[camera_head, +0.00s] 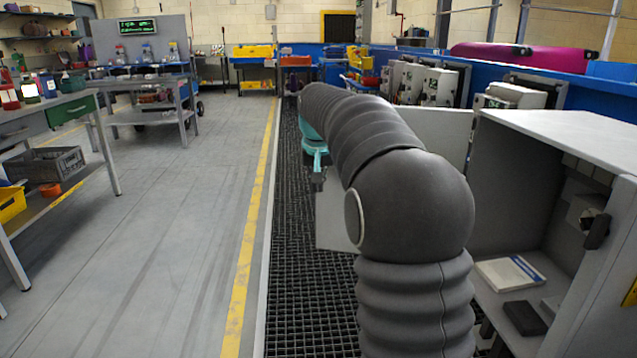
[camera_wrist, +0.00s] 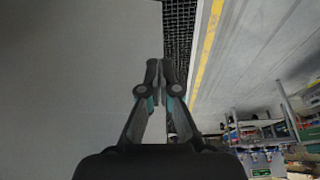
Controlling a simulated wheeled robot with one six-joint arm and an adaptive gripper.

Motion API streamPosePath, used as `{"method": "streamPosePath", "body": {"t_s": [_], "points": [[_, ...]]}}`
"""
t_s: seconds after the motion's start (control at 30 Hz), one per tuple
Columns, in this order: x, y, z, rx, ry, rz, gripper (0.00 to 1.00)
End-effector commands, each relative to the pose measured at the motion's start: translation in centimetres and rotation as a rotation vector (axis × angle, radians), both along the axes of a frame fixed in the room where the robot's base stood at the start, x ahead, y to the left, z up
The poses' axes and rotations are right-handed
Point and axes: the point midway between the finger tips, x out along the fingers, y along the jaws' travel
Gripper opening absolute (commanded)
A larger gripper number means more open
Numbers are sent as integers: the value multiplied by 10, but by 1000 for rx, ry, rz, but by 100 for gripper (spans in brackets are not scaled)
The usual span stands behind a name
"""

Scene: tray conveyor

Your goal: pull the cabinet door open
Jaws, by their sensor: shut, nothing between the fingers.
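The grey cabinet (camera_head: 560,128) stands at the right in the head view, with its inside exposed. Its door (camera_head: 333,228) stands swung well open, a flat light-grey panel reaching left from the cabinet's far side. My arm hides much of it. In the wrist view the door (camera_wrist: 80,70) fills the left side, with its edge near the fingers. My gripper (camera_head: 318,183) is at the door's free edge. It also shows in the wrist view (camera_wrist: 163,78), shut with nothing in its fingers. I cannot tell whether it touches the door. No handle shows.
A white book (camera_head: 510,272) and a dark box (camera_head: 524,318) lie inside the cabinet. Dark floor grating (camera_head: 300,290) runs beneath my arm. Left of the yellow line (camera_head: 245,255) the grey floor is clear up to a workbench (camera_head: 60,215).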

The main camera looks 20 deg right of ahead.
Motion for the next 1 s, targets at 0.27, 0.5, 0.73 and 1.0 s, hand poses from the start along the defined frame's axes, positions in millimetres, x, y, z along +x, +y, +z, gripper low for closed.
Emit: {"method": "streamPosePath", "body": {"t_s": [0.27,0.5,0.73,1.0], "points": [[-25,22,0,-1,-3,0,0],[-39,29,53,-1,-5,-3,0],[-49,36,84,0,-2,-4,0],[-53,38,93,-2,0,-1,0]]}}
